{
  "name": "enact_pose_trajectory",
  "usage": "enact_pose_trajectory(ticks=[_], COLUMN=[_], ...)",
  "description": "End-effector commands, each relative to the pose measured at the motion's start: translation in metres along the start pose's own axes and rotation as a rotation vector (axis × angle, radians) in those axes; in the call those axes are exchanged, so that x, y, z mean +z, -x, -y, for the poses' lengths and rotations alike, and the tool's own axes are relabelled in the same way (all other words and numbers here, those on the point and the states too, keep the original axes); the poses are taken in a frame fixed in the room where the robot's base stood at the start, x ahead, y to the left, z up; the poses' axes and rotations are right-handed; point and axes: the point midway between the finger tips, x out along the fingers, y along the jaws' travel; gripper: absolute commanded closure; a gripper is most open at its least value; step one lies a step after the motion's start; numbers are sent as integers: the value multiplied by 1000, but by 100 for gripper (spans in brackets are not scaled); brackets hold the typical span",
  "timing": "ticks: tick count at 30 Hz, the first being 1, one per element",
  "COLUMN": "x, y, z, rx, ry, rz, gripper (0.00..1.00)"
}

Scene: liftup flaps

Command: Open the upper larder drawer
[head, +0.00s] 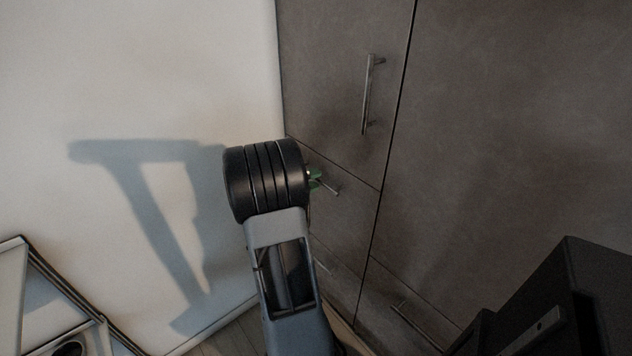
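The upper larder drawer (345,212) is a grey front below a tall door in the left cabinet column, and its front looks flush with the cabinet. The right end of its metal bar handle (331,187) shows; the left part is hidden behind my wrist. My gripper (315,178) shows only as a small greenish piece beside the black wrist, at the handle. Whether it touches or grips the handle cannot be told, as the fingers are mostly hidden.
The door above has a vertical bar handle (368,95). A lower drawer handle (324,266) shows partly behind my arm. Another drawer handle (420,325) is at the lower right. A pale wall (120,80) stands left; a white-topped unit (12,290) is at lower left.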

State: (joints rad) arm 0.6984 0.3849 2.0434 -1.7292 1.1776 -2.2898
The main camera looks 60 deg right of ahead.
Motion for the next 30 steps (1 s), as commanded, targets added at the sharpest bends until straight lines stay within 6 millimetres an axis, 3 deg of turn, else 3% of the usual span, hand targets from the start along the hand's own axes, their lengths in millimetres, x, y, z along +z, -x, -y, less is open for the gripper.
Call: enact_pose_trajectory(ticks=[6,15,27,30], x=[0,0,0,0], y=[-12,-13,-13,-13], z=[0,0,0,0], rx=[1,1,1,1], ry=[0,0,0,0], rz=[-1,0,0,0], gripper=[63,63,100,100])
